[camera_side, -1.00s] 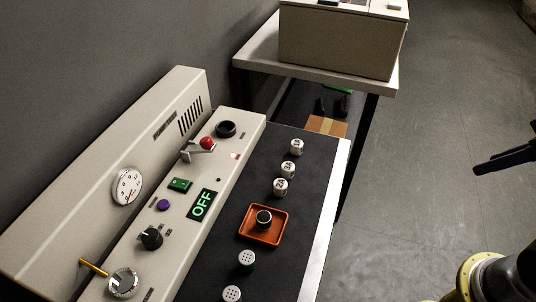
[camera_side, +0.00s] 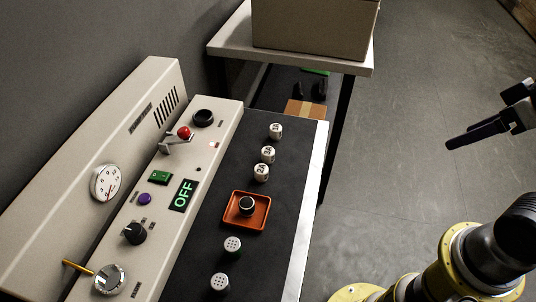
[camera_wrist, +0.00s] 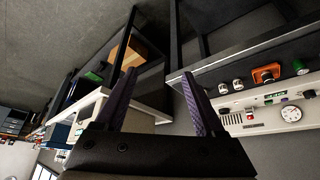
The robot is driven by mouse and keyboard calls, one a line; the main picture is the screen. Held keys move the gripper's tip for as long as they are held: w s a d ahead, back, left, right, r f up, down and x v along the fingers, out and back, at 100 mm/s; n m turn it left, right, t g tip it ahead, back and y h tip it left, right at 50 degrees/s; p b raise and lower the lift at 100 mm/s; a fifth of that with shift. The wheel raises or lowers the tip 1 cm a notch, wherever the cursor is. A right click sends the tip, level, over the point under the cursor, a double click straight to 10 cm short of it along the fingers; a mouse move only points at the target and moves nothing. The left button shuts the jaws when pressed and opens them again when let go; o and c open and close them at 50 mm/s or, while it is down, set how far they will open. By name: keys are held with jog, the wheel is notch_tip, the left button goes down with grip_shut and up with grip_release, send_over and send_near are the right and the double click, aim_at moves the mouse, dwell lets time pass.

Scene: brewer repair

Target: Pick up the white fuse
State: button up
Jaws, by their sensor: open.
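Three white cylinders with dark markings on top stand in a row on the black bench top in the side view: a far one (camera_side: 275,131), a middle one (camera_side: 267,154) and a near one (camera_side: 261,172). Two more whitish cylinders with dotted tops, (camera_side: 232,246) and (camera_side: 219,283), stand nearer the camera. I cannot tell for certain which is the white fuse. Some small white cylinders (camera_wrist: 223,88) also show in the wrist view, beyond the right finger. My gripper (camera_side: 478,120) is open and empty, right of the bench and well apart from it; its fingers (camera_wrist: 157,88) show in the wrist view.
An orange tray (camera_side: 265,222) holding a dark knob-like part stands among the cylinders. The beige panel (camera_side: 222,150) with a red-tipped lever, dials and an OFF display lies left. A side table (camera_side: 225,45) with a beige box stands behind. Open floor (camera_side: 400,150) lies right of the bench.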

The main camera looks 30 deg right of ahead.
jog(key=w+a+r+m+y, duration=0.2)
jog(key=w+a+r+m, duration=0.2)
jog(key=w+r+m, duration=0.5)
jog(key=m+g+y, duration=0.2)
jog(key=m+g, duration=0.4)
jog(key=m, duration=0.3)
send_over(268, 150)
jog(key=d, duration=0.2)
notch_tip(268, 150, down, 17)
jog(key=shift+y, duration=0.3)
jog(key=shift+d+x, duration=0.15)
jog(key=shift+x, duration=1.35)
jog(key=shift+d+x, duration=0.15)
jog(key=shift+x, duration=1.3)
jog(key=shift+f, duration=0.15)
